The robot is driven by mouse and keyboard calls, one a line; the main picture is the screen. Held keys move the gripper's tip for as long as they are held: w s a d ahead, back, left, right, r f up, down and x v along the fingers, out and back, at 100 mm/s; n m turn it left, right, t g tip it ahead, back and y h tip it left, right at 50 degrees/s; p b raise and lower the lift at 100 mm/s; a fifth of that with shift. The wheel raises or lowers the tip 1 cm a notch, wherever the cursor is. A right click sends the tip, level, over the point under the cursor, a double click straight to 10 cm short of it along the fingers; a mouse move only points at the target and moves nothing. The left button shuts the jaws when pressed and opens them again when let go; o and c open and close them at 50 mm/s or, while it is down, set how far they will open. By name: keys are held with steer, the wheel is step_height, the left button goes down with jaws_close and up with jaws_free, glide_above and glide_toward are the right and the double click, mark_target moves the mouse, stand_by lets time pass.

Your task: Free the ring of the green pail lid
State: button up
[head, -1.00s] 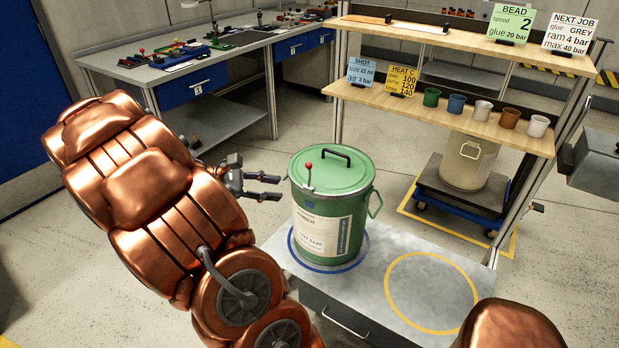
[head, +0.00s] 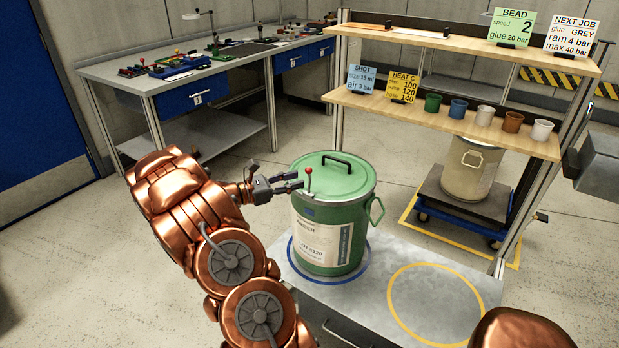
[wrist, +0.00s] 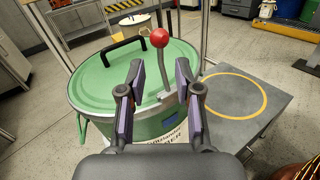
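The green pail (head: 330,235) stands upright inside a blue ring on the grey stand. Its green lid (head: 338,182) sits on top with a black handle. The lid ring's lever, with a red ball knob (head: 308,169), stands up at the rim on the side toward my gripper. In the wrist view the grey lever with its red knob (wrist: 160,38) rises beyond and between my fingertips. My gripper (wrist: 161,82) is open, its two fingers to either side of the lever. In the head view my gripper (head: 290,183) is beside the lid's left edge. I cannot tell whether the fingers touch the lever.
An empty yellow circle (head: 437,303) marks the stand (head: 375,290) right of the pail. A shelf rack (head: 445,115) with cups and cards stands behind, over a beige pail (head: 468,168) on a dolly. A workbench (head: 215,65) is at the back left.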

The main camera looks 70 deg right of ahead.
mark_target(310, 178)
steer(key=shift+x, duration=2.7)
jaws_close()
